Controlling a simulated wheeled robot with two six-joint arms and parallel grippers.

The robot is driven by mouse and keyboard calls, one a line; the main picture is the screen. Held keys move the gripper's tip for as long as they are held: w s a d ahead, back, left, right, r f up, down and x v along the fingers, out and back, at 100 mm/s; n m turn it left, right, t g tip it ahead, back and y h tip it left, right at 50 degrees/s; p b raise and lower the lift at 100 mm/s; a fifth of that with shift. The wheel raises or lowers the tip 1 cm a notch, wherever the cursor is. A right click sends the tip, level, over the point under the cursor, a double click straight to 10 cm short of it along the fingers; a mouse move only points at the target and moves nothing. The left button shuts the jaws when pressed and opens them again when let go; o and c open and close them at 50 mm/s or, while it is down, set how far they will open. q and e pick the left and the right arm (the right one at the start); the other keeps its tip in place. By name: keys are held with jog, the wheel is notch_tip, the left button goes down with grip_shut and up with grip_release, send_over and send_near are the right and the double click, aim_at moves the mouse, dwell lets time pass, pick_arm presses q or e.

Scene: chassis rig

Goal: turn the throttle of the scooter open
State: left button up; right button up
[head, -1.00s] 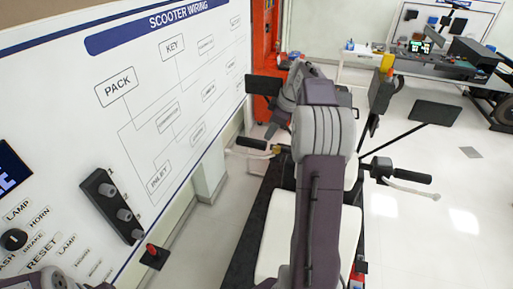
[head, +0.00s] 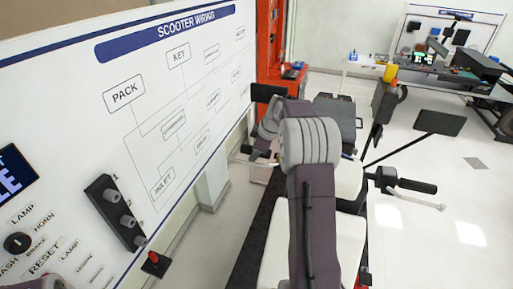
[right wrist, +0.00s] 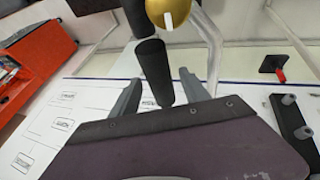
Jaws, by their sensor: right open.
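The scooter's handlebar ends in black grips. The grip at the picture's left (head: 247,150) is partly behind my right arm in the head view; the other grip (head: 415,186) stands clear at the right with a pale lever below it. In the right wrist view, a black grip (right wrist: 153,68) lies between the two open fingers of my right gripper (right wrist: 163,84). I cannot tell whether the fingers touch it. A gold round part (right wrist: 170,11) and a pale lever (right wrist: 212,45) are beside this grip. My left gripper is not in view.
A wiring board (head: 190,95) runs close along the left, with a dark switch block (head: 115,212) and a red-topped switch (head: 153,262). Mirrors (head: 440,122) stick up around the handlebar. A red cabinet (head: 270,45) stands behind. Floor at the right is clear.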

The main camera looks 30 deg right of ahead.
jog(key=shift+d, duration=0.1)
jog(key=shift+c, duration=0.8)
grip_shut()
jog(key=shift+r+p, duration=0.25)
jog(key=shift+p, duration=0.55)
jog(key=shift+f+g+y, duration=0.2)
jog(key=shift+g+y, duration=0.1)
jog(key=shift+o, duration=0.8)
grip_release()
jog(key=shift+r, duration=0.1)
jog(key=b+v, duration=0.3)
jog(key=v, duration=0.5)
jog(key=shift+s+r, duration=0.25)
jog(key=shift+r, duration=0.1)
